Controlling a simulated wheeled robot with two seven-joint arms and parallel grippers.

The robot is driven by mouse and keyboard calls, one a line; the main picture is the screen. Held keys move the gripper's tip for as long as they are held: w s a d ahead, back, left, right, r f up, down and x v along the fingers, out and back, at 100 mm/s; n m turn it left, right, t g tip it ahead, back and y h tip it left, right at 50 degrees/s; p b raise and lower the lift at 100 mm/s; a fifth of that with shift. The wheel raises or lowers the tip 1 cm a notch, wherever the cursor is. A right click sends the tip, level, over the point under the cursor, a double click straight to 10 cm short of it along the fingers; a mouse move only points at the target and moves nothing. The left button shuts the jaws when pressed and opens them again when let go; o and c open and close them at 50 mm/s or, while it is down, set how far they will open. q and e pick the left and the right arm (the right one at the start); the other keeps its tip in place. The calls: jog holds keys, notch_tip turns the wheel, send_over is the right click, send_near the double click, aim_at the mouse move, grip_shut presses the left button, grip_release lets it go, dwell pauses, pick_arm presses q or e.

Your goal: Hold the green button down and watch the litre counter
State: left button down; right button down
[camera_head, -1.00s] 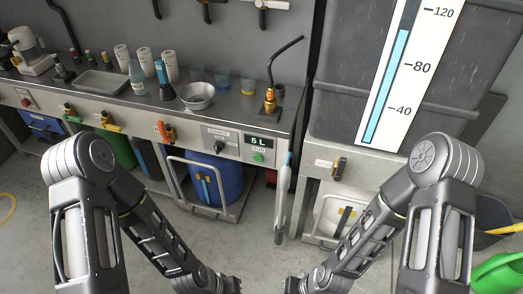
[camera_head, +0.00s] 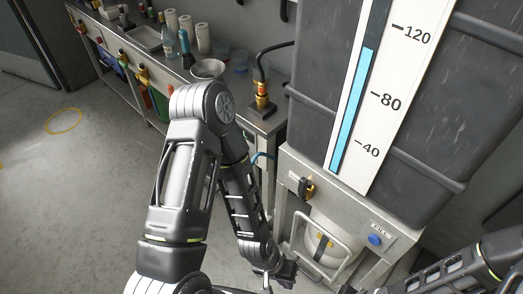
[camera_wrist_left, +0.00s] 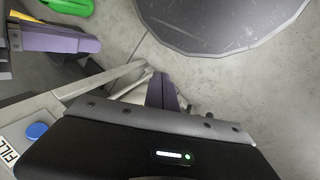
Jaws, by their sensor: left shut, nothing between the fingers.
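The green button and the litre counter do not show in either view now. My left arm covers part of the bench front in the head view. My left gripper (camera_head: 283,272) is low in front of the tank stand in the head view, partly hidden by my wrist. Its purple fingers show in the left wrist view (camera_wrist_left: 164,90), shut and empty, over the grey floor. My right forearm enters at the lower right of the head view, with its gripper outside the picture. A purple-grey part at the upper left of the wrist view may belong to it.
The tank (camera_head: 320,85) has a gauge (camera_head: 352,110) with blue between 80 and 120. Its stand carries a blue button (camera_head: 375,239) by a FILL label, also in the wrist view (camera_wrist_left: 37,131). A bowl (camera_head: 208,69) and hose fitting (camera_head: 262,92) sit on the bench. Floor at left is clear.

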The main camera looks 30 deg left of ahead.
pick_arm(q)
jog(key=shift+a, duration=0.15)
jog(key=w+a+f+n+t+y+b, duration=0.25)
jog(key=w+a+n+t+b, duration=0.4)
jog(key=w+a+b, duration=1)
jog(key=w+a+r+n+t+y+b, duration=0.1)
jog(key=w+a+r+n, duration=0.2)
jog(key=a+n, duration=0.3)
jog(key=w+a+r+n+t+y+b, duration=0.1)
jog(key=a+n, duration=0.6)
jog(key=a, duration=0.7)
notch_tip(320, 180, up, 4)
jog(key=shift+w+a+f+y+b, duration=0.15)
jog(key=shift+w+a+y+b, duration=0.2)
jog(key=shift+w+b, duration=0.6)
jog(key=shift+w+d+t, duration=0.1)
jog(key=shift+w+t, duration=0.15)
